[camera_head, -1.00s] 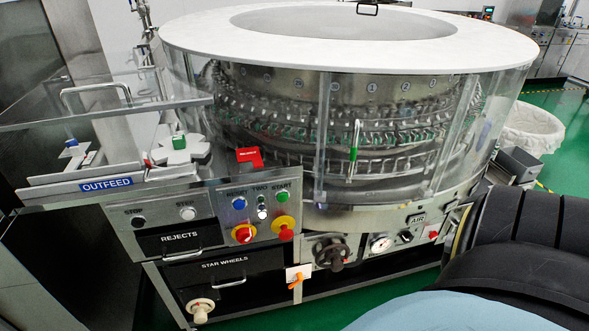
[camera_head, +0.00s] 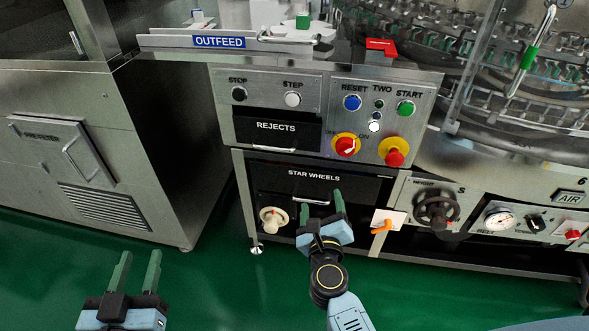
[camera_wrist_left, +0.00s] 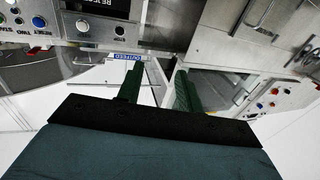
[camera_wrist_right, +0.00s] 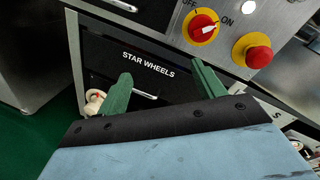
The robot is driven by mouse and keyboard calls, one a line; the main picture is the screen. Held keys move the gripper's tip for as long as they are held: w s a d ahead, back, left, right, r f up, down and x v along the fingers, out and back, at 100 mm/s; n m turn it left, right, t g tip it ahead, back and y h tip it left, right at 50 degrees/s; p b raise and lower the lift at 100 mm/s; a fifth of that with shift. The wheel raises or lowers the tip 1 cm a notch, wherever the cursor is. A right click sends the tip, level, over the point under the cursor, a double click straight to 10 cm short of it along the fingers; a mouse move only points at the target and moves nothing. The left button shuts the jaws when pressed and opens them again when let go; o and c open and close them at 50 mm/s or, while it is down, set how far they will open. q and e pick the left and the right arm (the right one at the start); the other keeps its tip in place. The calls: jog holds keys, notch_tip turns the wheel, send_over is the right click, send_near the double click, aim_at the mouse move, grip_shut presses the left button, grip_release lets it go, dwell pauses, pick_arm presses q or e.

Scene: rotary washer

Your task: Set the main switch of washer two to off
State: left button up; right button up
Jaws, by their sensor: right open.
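The main switch (camera_head: 346,146) is a red knob on a yellow plate on the front panel marked TWO. In the right wrist view the switch (camera_wrist_right: 203,28) sits between OFF and ON labels, and its white pointer is turned toward ON. My right gripper (camera_head: 321,204) is open and empty, in front of the STAR WHEELS drawer, below the switch and apart from it. It also shows in the right wrist view (camera_wrist_right: 160,72). My left gripper (camera_head: 139,264) is open and empty, low at the left over the floor.
A red emergency button (camera_head: 394,153) on a yellow plate sits right of the switch. RESET (camera_head: 352,102) and START (camera_head: 405,108) buttons are above. The STAR WHEELS drawer (camera_head: 313,181), a handwheel (camera_head: 436,208) and an orange-handled part (camera_head: 382,226) lie lower. Green floor (camera_head: 215,255) is clear.

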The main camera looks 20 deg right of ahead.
aim_at(345, 154)
jog(key=d+r+m+g+h+b, duration=0.1)
jog(key=d+r+m+h+b, duration=0.3)
jog(key=m, duration=0.5)
jog(key=shift+y, duration=0.3)
jog(key=x, duration=1.1)
jog(key=shift+w+d, duration=0.15)
jog(key=shift+d, duration=0.15)
pick_arm(q)
jog(key=s+r+t+h, duration=0.1)
jog(key=s+r+t, duration=0.1)
jog(key=r, duration=0.4)
jog(key=s+r+t+h, duration=0.1)
jog(key=s+r+t, duration=0.2)
jog(key=r, duration=0.4)
jog(key=shift+s+a+r+t, duration=0.2)
jog(key=shift+a+r+t, duration=0.15)
jog(key=shift+t, duration=0.55)
pick_arm(e)
jog(key=shift+w+d, duration=0.35)
jog(key=shift+w, duration=0.15)
jog(key=c, duration=0.9)
jog(key=shift+c, duration=0.2)
